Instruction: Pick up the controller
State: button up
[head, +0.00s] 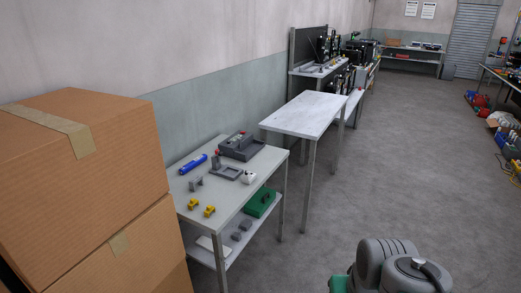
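No object in the head view can be named the controller for certain. A dark grey box-like device (243,150) with small red and light details on top sits at the back of the near grey table; it may be the controller, but it is too small to tell. My gripper is not in view. Only a rounded grey and green part of my own body shows at the bottom right, well apart from the table.
The near table (222,210) also bears a blue cylinder (193,164), yellow parts (209,211) and a white object (249,177). A green case (259,203) lies on its lower shelf. Cardboard boxes (100,180) stand left. An empty table (305,114) stands behind. Open floor lies right.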

aim_at(247, 179)
jog(key=i, duration=2.65)
jog(key=u, duration=3.25)
